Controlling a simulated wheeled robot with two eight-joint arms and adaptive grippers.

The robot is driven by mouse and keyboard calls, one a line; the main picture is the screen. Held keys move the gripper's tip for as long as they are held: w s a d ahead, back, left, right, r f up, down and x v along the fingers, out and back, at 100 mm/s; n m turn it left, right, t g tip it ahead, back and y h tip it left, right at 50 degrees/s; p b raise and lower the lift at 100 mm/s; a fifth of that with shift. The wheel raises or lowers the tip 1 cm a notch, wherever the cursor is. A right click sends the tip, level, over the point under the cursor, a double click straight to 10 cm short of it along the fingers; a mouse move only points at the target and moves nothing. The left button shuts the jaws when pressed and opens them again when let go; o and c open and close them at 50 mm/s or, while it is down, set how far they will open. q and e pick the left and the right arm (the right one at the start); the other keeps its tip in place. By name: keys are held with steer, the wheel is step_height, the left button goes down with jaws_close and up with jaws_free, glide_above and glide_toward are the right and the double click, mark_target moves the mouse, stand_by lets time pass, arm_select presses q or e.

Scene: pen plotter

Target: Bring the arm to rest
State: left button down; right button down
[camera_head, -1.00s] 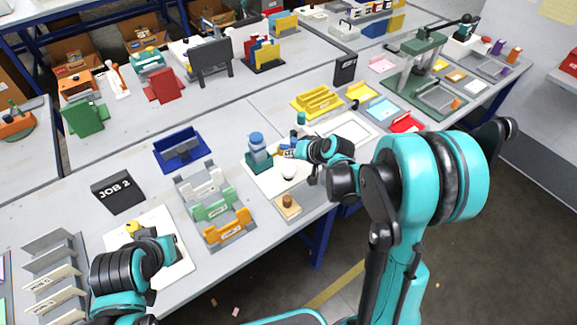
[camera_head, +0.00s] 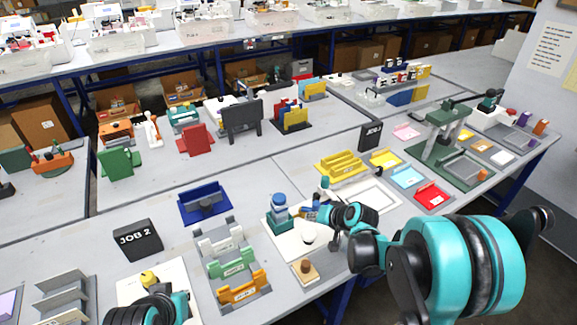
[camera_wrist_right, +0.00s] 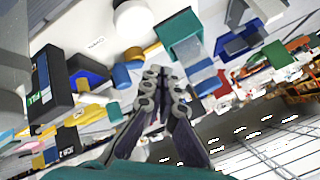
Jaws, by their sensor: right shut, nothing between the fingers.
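My right arm reaches in from the right in the head view. Its gripper (camera_head: 312,213) is over the white board (camera_head: 283,238), close beside a teal stand with a blue top (camera_head: 279,207). In the wrist view the right gripper's fingers (camera_wrist_right: 158,78) are together with nothing between them. I cannot tell whether they touch anything. My left arm shows at the bottom left edge, over another white board (camera_head: 180,275); its fingers are hidden or out of frame.
A white round piece (camera_head: 309,234) and a small wooden block with a brown knob (camera_head: 305,269) are close to the right gripper. Coloured card holders (camera_head: 233,264), a JOB 2 sign (camera_head: 137,239) and a yellow rack (camera_head: 342,165) stand around. A green press (camera_head: 440,130) is farther right.

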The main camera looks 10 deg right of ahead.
steer(key=shift+s+a+r, duration=0.1)
steer(key=shift+s+r, duration=0.15)
steer(key=shift+r, duration=0.1)
steer(key=s+r+n+h, duration=0.2)
steer(key=s+r, duration=0.2)
steer(key=s, duration=0.8)
steer(key=s+r+n+g+h, duration=0.1)
steer(key=s+r, duration=0.3)
steer(key=s, duration=0.8)
steer(key=shift+s+r+n+h, duration=0.3)
steer(key=shift+n+h, duration=0.1)
steer(key=shift+h, duration=0.1)
